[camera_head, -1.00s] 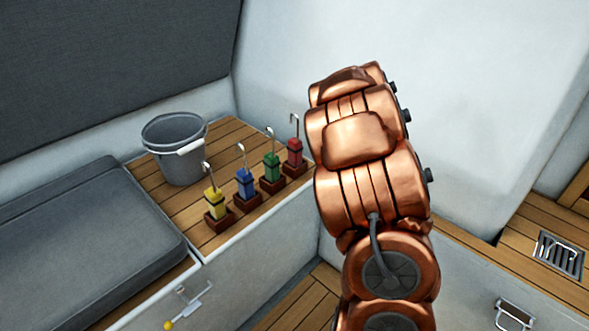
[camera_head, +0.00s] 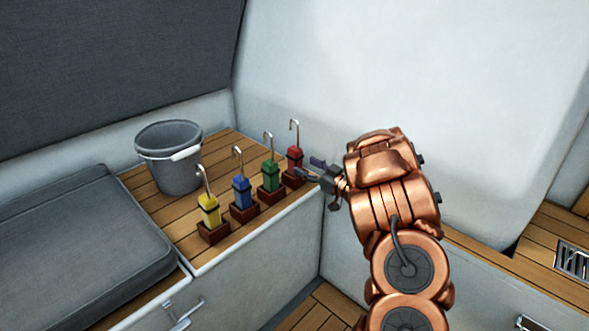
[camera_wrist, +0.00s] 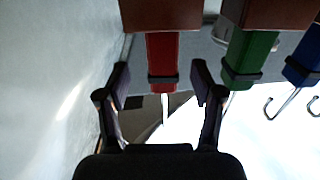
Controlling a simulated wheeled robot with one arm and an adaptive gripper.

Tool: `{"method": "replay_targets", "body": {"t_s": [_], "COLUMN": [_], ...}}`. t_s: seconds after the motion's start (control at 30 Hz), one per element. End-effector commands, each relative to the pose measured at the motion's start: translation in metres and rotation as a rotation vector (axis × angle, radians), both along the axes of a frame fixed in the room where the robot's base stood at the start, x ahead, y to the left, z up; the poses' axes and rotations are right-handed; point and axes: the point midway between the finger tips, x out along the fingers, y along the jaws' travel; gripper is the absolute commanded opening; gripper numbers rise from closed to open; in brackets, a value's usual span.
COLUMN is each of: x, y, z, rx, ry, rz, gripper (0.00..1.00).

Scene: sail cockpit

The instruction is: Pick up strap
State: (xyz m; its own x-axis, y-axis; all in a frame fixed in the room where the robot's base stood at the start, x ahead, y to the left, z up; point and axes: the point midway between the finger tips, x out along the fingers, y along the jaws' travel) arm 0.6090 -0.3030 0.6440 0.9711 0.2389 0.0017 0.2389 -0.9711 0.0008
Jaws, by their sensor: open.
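Several rolled straps with metal hooks stand upright in brown blocks in a row on the wooden bench top: yellow (camera_head: 209,211), blue (camera_head: 242,193), green (camera_head: 270,175) and red (camera_head: 294,160). My gripper (camera_head: 309,168) is open just right of the red strap. In the wrist view, which looks inverted, the red strap (camera_wrist: 162,62) with a dark band lies in the gap between the fingertips (camera_wrist: 160,78), with room on both sides. The green strap (camera_wrist: 250,55) and blue strap (camera_wrist: 301,62) are to the right there.
A grey bucket (camera_head: 170,165) stands behind the straps on the bench top (camera_head: 180,218). A grey cushion (camera_head: 85,240) lies at left. A white wall (camera_head: 420,80) rises close behind the red strap and beside my gripper.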

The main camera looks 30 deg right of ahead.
Motion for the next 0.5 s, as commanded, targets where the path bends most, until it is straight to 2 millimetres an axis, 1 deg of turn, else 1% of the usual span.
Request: {"method": "replay_targets", "body": {"t_s": [0.17,0.4,0.5], "x": [0.012,0.042,0.049], "y": [0.005,0.015,0.016], "z": [0.0,0.0,0.0], "rx": [0.0,0.001,0.002], "ry": [-0.002,0.0,0.001], "rz": [0.001,0.0,-0.001], "gripper": [0.67,0.67,0.67]}}
